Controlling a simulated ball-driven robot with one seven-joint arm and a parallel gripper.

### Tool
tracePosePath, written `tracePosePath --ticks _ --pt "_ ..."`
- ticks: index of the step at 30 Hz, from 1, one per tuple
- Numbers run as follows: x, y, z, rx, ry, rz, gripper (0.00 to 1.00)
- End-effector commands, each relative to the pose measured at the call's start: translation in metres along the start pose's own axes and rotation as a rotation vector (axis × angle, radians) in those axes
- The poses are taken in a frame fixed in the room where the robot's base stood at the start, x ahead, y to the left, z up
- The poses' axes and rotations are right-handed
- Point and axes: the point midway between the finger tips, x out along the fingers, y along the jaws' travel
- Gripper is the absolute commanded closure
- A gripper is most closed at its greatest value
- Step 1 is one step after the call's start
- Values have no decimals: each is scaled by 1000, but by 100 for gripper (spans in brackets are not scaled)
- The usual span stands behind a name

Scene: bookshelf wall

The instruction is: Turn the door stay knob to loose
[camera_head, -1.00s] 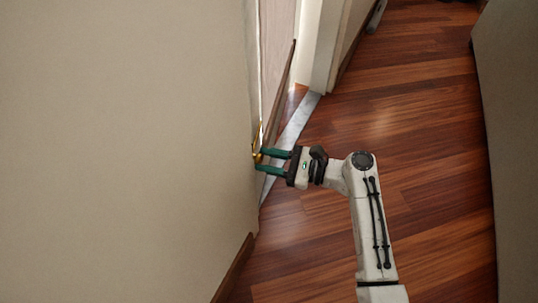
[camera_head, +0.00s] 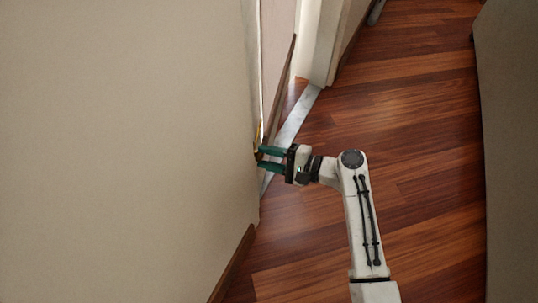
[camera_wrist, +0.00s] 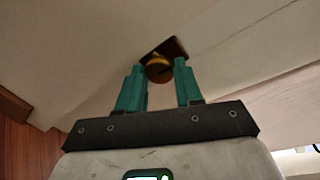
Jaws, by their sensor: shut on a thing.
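The door stay knob (camera_wrist: 159,68) is a round brass-coloured piece on a dark plate (camera_wrist: 174,48) in the wrist view. My gripper (camera_wrist: 159,72) has two green fingers, one on each side of the knob, and is shut on it. In the head view my gripper (camera_head: 262,158) reaches left to the edge of the pale wall, where only a sliver of brass (camera_head: 257,138) shows. Most of the knob is hidden there. Which way the knob is turned cannot be told.
A door (camera_head: 283,85) seen nearly edge-on stands just beyond my gripper. A pale wall (camera_head: 120,150) fills the left side. A grey threshold strip (camera_head: 294,124) crosses the wood floor (camera_head: 410,130). A grey surface (camera_head: 512,150) bounds the right side.

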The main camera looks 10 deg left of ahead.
Motion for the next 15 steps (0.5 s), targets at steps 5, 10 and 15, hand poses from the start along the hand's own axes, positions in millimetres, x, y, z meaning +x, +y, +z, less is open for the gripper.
tracePosePath --ticks 5,10,15 --pt "0 2 0 -30 5 4 95" --pt "0 3 0 -38 6 5 95" --pt "0 3 0 -37 6 5 95"
